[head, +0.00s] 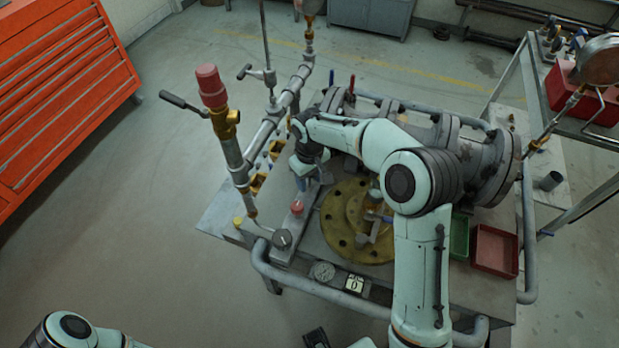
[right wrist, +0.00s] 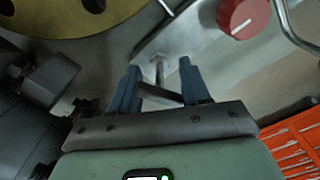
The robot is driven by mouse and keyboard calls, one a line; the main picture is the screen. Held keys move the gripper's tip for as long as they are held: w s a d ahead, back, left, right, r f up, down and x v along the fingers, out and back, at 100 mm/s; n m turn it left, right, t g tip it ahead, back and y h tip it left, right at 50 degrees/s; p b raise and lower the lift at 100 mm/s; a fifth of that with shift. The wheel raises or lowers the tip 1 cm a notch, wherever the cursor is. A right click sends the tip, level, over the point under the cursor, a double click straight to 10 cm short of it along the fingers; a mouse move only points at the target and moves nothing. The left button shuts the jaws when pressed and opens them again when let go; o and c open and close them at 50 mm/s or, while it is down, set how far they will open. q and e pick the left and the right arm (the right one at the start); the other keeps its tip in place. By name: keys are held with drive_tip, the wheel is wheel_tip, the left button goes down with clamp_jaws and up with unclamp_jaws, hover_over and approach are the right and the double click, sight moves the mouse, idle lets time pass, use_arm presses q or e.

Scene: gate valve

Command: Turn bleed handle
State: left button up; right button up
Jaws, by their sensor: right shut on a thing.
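My right gripper (head: 311,186) reaches down over the bench top, left of the round brass flange (head: 338,232). In the right wrist view my right gripper (right wrist: 159,88) has its two blue fingers on either side of a short dark bar, the bleed handle (right wrist: 160,95). It is shut on this handle, which lies slanted between the fingers. A grey metal stem (right wrist: 158,68) shows just beyond it. In the head view my own wrist and fingers hide the handle.
A red knob (head: 297,207) stands close to my right gripper; it also shows in the right wrist view (right wrist: 237,18). A pipe column with a red cap (head: 210,82) rises to the left. Green and red trays (head: 495,251) lie right of my arm.

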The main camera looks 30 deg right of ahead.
use_arm(q)
drive_tip(key=shift+r, duration=0.1)
use_arm(e)
drive_tip(key=shift+m, duration=2.4)
drive_tip(key=o, duration=0.9)
drive_tip(key=shift+r, duration=0.15)
use_arm(q)
drive_tip(key=shift+w+r+p, duration=0.5)
drive_tip(key=shift+r+p, duration=0.4)
use_arm(e)
wheel_tip(320, 180, up, 13)
drive_tip(key=shift+r, duration=0.1)
